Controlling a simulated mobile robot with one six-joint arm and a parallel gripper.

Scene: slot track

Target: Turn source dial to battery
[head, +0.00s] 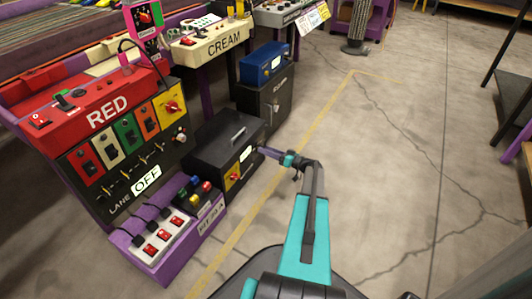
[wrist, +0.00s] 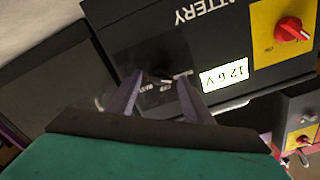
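The source dial (wrist: 160,74) is a small black knob on the dark front panel of the battery box (wrist: 225,40), with small labels around it too small to read for certain. In the head view the battery box (head: 215,140) stands on the floor, and the dial is not distinguishable. My gripper (wrist: 160,82) is open, its two purple fingers apart on either side of the dial. I cannot tell whether they touch it. In the head view my gripper (head: 262,151) is at the right part of the box's front.
The box also carries a 12.6 V display (wrist: 224,75) and a red knob on a yellow plate (wrist: 290,30). A purple tray (head: 125,240) with red switches stands in front left. A dark cabinet (head: 268,103) stands behind. The floor to the right is clear.

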